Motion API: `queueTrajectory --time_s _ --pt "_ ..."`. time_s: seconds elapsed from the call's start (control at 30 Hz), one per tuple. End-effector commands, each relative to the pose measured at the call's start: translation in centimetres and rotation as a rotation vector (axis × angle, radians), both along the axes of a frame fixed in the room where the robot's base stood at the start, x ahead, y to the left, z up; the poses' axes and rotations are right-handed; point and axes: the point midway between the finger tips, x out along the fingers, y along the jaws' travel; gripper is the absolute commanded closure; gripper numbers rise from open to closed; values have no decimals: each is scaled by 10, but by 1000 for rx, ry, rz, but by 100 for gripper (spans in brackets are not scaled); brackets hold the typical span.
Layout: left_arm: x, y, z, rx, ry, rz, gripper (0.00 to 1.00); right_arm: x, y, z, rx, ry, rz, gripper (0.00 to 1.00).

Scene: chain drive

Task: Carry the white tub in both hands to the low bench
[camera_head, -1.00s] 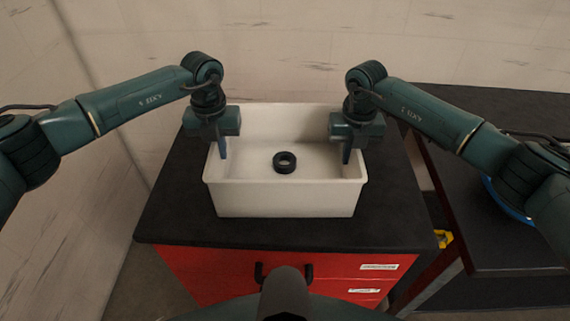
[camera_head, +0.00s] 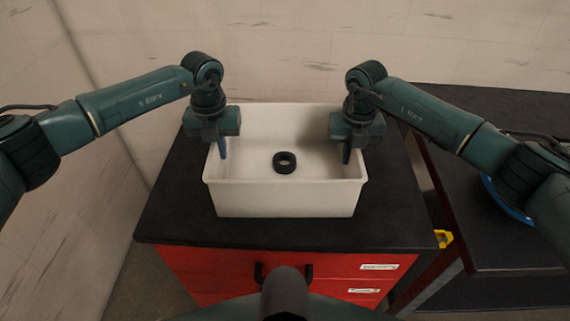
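The white tub (camera_head: 285,200) stands on the black top of a red drawer cabinet (camera_head: 290,235). A black ring (camera_head: 284,162) lies on the floor of the tub. My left gripper (camera_head: 222,150) is at the tub's left side wall, with one finger showing inside the rim. My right gripper (camera_head: 347,155) is at the tub's right side wall, also with a finger inside the rim. The outer fingers are hidden, so I cannot tell whether either gripper is shut on the wall.
A dark table (camera_head: 510,255) stands to the right, lower in the picture, with a blue round object (camera_head: 508,203) partly behind my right arm. A yellow object (camera_head: 443,239) sits near the cabinet's right side. A pale wall (camera_head: 290,50) is close behind.

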Motion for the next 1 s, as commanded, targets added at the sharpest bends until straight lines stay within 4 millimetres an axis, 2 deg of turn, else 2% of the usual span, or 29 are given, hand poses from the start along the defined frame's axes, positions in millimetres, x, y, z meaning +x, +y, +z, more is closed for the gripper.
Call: queueTrajectory --time_s 0.33,0.8,1.0 --pt "1 0 10 -1 -4 2 100 1 0 10 0 -4 -1 100" --pt "1 1 48 -1 -3 2 100 1 -1 48 0 -4 -1 100" --pt "1 1 54 0 -3 2 100 1 -1 53 0 -3 -1 100"
